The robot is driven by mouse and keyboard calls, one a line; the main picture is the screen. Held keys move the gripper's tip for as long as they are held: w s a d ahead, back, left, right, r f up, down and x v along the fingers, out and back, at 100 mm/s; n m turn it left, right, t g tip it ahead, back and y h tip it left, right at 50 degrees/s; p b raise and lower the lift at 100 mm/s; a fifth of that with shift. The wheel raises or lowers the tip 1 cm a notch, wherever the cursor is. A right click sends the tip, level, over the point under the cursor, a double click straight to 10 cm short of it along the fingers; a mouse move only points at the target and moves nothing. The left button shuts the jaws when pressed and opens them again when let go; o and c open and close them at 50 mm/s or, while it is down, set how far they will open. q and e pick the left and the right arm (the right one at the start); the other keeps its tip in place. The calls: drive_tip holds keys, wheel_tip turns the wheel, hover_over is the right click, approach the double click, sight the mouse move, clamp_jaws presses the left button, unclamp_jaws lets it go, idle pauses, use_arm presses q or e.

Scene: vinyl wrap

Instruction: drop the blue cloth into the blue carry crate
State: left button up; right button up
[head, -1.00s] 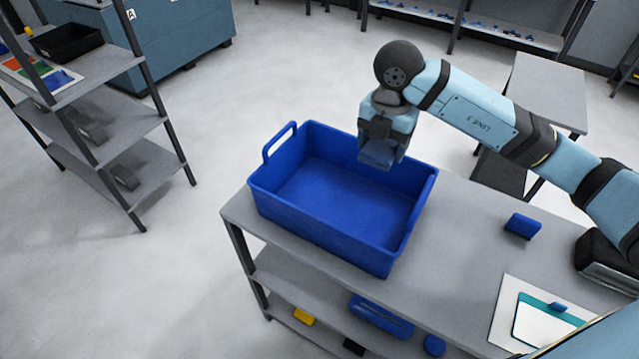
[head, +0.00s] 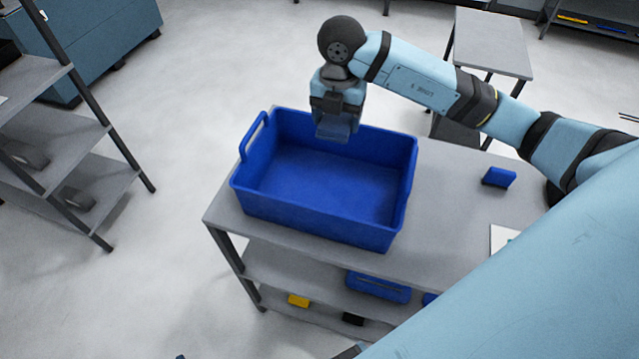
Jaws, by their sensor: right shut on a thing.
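The blue carry crate (head: 312,226) stands open on the grey bench, and its visible floor is bare. My right gripper (head: 336,136) points down over the crate's far side, near the far rim. It is shut on the blue cloth (head: 335,129), a small dull-blue piece at the fingertips, largely hidden by the gripper. The cloth looks to be above the crate floor; the exact height is hard to tell. My left gripper is not in view.
A small blue block (head: 498,177) lies on the bench (head: 450,215) right of the crate. A white sheet (head: 503,238) is partly hidden by my own light-blue body part. The lower shelf holds a blue item (head: 378,287) and a yellow one (head: 298,300). A shelf rack stands left.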

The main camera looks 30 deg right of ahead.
wheel_tip(320, 180, down, 4)
drive_tip(key=shift+r+b, duration=0.1)
drive_tip(key=shift+b, duration=0.85)
drive_tip(key=o, duration=1)
wheel_tip(320, 180, up, 12)
drive_tip(key=shift+r, duration=0.9)
